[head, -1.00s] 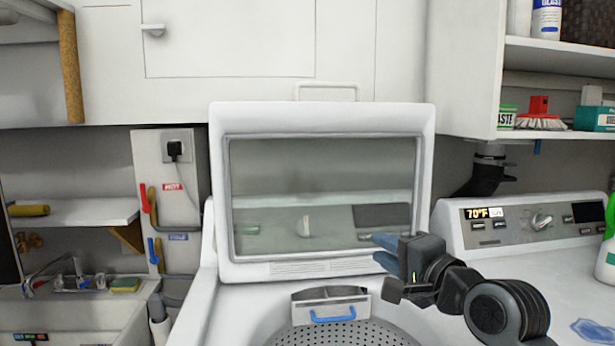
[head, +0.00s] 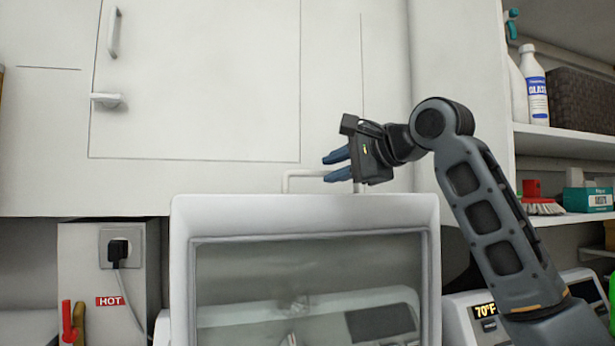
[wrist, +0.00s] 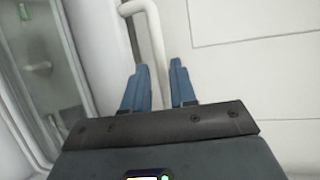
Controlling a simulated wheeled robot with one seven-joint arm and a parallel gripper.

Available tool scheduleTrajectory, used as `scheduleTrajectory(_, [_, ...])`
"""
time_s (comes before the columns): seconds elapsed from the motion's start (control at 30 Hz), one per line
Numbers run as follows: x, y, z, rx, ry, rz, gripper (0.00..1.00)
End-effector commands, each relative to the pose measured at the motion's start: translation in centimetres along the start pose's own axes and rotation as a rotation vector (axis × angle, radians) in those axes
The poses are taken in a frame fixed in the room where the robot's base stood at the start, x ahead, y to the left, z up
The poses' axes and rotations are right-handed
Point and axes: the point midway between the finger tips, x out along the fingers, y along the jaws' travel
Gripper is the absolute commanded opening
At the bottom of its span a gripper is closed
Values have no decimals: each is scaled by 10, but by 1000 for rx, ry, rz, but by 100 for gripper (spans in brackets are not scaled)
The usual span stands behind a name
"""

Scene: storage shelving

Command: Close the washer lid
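The washer lid (head: 305,218) stands raised and upright, a white frame around a glass pane. A thin white handle (head: 290,183) sticks up from its top edge. My gripper (head: 336,165) is above the lid's top edge, its blue fingers pointing left, near the right part of the handle. In the wrist view the two fingers (wrist: 158,88) are apart, with the white handle bar (wrist: 150,35) running between or just beyond their tips. I cannot tell whether they touch it. The lid's glass (wrist: 25,70) shows at the left of the wrist view. The washer tub is out of view.
A white wall cabinet (head: 200,80) is close behind the lid and gripper. Shelves with bottles (head: 535,85) and a dark basket (head: 585,105) stand at the right. A control panel (head: 482,310) is at lower right. A plug and outlet (head: 120,248) are at left.

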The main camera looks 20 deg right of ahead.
Motion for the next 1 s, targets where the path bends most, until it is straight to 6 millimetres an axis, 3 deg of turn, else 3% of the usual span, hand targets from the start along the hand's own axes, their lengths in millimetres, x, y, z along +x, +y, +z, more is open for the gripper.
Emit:
scheduleTrajectory(0.43, [61, -1, 1, -1, -1, 0, 26])
scheduleTrajectory(0.8, [68, 0, 0, -1, -1, -2, 26])
scheduleTrajectory(1.0, [68, 1, 0, -1, -1, -1, 8])
